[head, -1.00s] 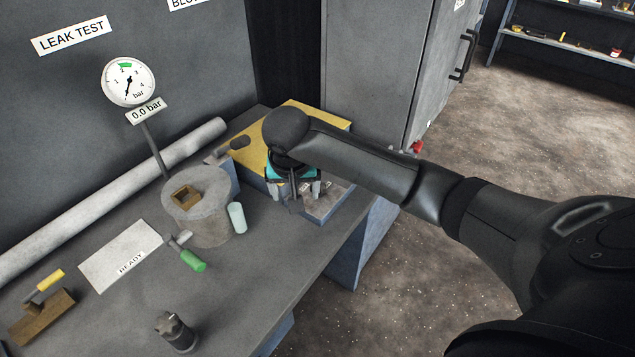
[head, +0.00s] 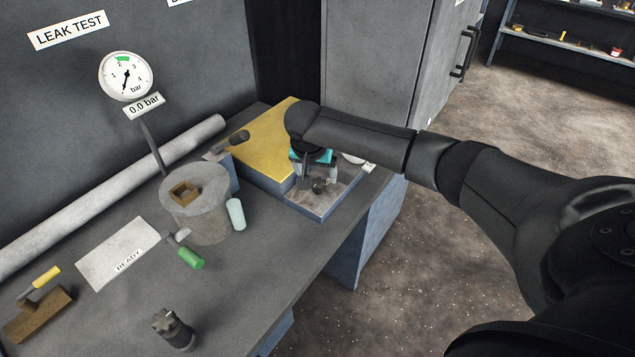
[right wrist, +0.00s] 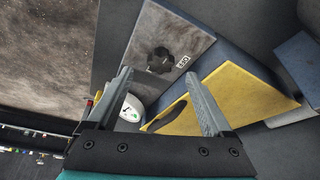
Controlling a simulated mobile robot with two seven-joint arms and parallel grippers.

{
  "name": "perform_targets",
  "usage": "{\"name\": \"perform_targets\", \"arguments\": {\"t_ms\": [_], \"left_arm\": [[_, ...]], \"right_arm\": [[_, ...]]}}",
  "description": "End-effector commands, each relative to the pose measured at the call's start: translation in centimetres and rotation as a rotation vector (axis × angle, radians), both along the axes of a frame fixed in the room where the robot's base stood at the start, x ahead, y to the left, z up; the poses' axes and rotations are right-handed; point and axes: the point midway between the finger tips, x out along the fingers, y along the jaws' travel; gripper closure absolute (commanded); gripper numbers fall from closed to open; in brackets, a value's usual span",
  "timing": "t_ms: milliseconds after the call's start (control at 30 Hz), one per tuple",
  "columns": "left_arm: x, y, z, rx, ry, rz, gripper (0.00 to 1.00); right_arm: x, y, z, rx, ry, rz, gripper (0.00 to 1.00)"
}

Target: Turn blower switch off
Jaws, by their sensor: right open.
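A dark round knob (head: 319,186) sits on a grey plate (head: 325,205) at the front of a blue box at the bench's right end. The knob also shows in the right wrist view (right wrist: 160,62), beside a small label too small to read. I cannot tell for sure that it is the blower switch. My right gripper (head: 318,176) points down over the plate, close to the knob. In the right wrist view its two fingers (right wrist: 157,82) are spread apart with nothing between them. Whether a finger touches the knob is unclear. My left gripper is out of view.
A yellow panel (head: 270,142) lies behind the plate. A white round dial (head: 352,159) is right of the gripper. A grey cylinder (head: 202,215), a READY card (head: 118,253) and a green-handled tool (head: 190,258) lie left. A grey cabinet (head: 380,70) stands behind.

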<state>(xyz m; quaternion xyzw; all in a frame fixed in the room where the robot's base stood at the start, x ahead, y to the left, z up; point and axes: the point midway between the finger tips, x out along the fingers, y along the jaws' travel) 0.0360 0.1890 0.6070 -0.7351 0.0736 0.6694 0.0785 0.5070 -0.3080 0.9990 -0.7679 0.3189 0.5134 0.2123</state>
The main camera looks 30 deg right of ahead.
Motion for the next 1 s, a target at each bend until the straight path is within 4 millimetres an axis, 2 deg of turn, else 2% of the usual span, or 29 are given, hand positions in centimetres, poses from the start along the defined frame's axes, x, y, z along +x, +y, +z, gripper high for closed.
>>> {"name": "perform_targets", "arguments": {"t_ms": [100,300,733,1000], "left_arm": [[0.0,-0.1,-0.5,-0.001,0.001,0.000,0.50],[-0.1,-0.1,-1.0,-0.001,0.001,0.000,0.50],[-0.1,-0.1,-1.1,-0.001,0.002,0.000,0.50],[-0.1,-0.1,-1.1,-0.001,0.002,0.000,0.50]], "right_arm": [[0.5,-0.4,-1.8,0.000,0.000,-0.001,0.15],[1.0,-1.0,-3.6,0.000,0.000,0.001,0.15],[1.2,-1.1,-4.1,0.001,-0.001,0.002,0.15],[1.2,-1.2,-4.1,0.001,-0.001,0.000,0.45]]}}
